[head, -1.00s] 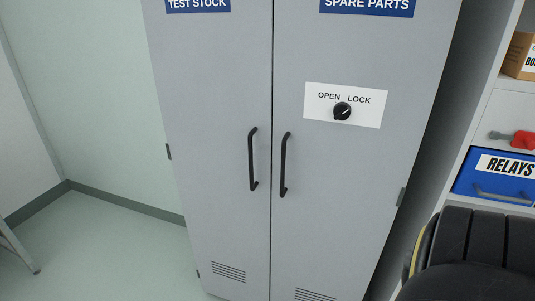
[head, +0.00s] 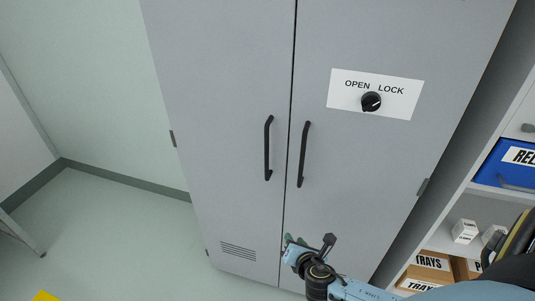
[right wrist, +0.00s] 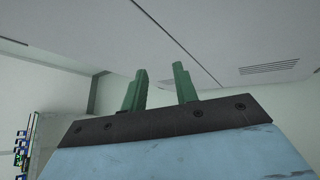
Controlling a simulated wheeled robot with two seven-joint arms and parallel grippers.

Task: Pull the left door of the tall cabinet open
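The tall grey cabinet has a left door (head: 215,120) and a right door (head: 345,180), both shut, with a thin dark seam between them. The left door's black bar handle (head: 267,148) stands just left of the seam. The right door's similar handle (head: 303,154) is just right of it. My right gripper (head: 288,241) is below both handles, near the seam, touching neither. In the right wrist view its green fingers (right wrist: 160,88) are apart with nothing between them. My left gripper is out of view.
A black knob (head: 371,101) on a white OPEN/LOCK plate is on the right door; its white mark leans toward LOCK. A shelf with a blue bin (head: 505,165) and cardboard boxes (head: 428,268) stands at right. Floor (head: 120,225) at left is mostly clear.

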